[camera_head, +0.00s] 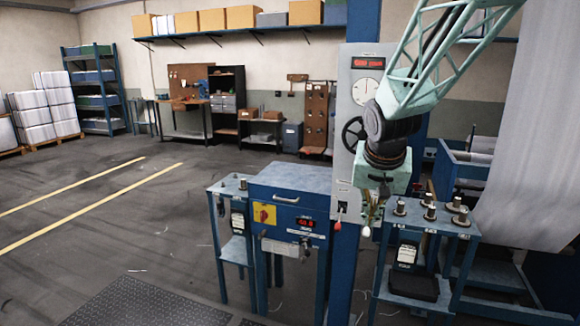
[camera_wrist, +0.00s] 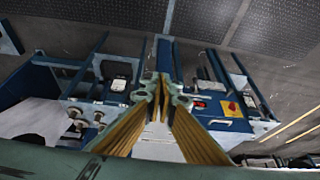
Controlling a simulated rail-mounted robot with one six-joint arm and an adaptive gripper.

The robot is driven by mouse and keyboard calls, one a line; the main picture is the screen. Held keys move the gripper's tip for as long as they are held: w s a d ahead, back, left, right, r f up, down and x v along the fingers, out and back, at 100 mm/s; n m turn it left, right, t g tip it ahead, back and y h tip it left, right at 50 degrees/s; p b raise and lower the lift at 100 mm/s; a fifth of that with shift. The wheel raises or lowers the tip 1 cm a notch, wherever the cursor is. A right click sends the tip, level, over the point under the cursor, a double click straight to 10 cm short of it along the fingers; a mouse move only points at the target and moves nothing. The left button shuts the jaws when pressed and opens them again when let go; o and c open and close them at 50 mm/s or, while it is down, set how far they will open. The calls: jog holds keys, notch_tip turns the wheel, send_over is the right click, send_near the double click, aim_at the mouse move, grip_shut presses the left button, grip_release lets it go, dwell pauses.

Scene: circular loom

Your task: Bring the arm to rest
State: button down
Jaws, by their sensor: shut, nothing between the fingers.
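My gripper (camera_head: 368,217) hangs from my pale green lattice arm in front of the blue column with the grey dial panel (camera_head: 366,75). Its fingers point downward and it is empty. In the wrist view my gripper (camera_wrist: 163,90) shows its fingertips together in the middle of the picture, with nothing between them. It is apart from the small blue table (camera_head: 436,228) that bears several metal bobbins, just to its right.
A blue control cabinet (camera_head: 290,180) with a red and yellow switch stands left of my gripper. A sheet of white fabric (camera_head: 535,130) hangs at the right. A dark floor mat (camera_head: 145,303) lies at the front. The floor at the left is open.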

jog(key=s+r, duration=0.7)
jog(key=s, duration=0.6)
jog(key=s+a+r+n+g+y, duration=0.1)
jog(key=s+r+n, duration=0.1)
jog(key=s, duration=3)
jog(key=shift+s+n, duration=0.25)
jog(key=shift+n, duration=0.55)
